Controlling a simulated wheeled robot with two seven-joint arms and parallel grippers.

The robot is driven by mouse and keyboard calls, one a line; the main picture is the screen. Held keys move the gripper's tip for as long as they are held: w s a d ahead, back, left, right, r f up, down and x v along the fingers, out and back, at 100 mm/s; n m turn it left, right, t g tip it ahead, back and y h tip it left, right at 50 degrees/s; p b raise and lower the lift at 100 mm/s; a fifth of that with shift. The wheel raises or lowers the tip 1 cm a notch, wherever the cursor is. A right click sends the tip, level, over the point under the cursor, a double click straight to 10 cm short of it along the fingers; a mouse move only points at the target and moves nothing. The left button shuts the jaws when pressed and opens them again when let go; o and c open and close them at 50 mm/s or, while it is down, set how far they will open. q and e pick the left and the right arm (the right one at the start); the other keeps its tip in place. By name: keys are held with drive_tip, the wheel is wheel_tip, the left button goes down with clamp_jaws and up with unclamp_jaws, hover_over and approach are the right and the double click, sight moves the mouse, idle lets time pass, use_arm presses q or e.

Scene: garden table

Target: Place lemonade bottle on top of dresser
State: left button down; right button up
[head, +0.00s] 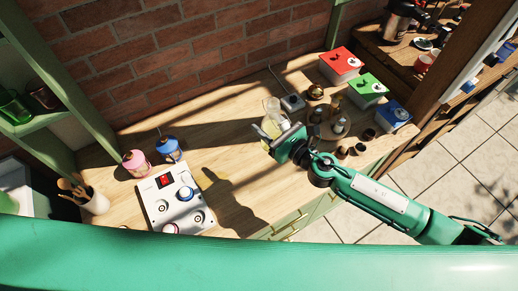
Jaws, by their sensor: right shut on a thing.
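The lemonade bottle (271,117), clear glass with pale yellow liquid, is in the head view just above centre. My right gripper (277,136) is shut on it, and the fingers partly hide it. The bottle looks about upright over the wooden top of the green dresser (240,178). I cannot tell whether its base touches the top. My left gripper is not in view.
A white control panel (177,199), a pink jar (136,162), a blue jar (169,149) and a utensil cup (91,202) stand at left. Red (341,65), green (362,89) and blue (394,115) boxes stand at right. Small jars crowd right of the bottle. The middle wood is clear.

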drive_tip(key=shift+f+b, duration=4.25)
drive_tip(key=shift+f, duration=4.85)
drive_tip(key=shift+f, duration=0.15)
drive_tip(key=o, duration=1.4)
drive_tip(key=shift+c, duration=0.2)
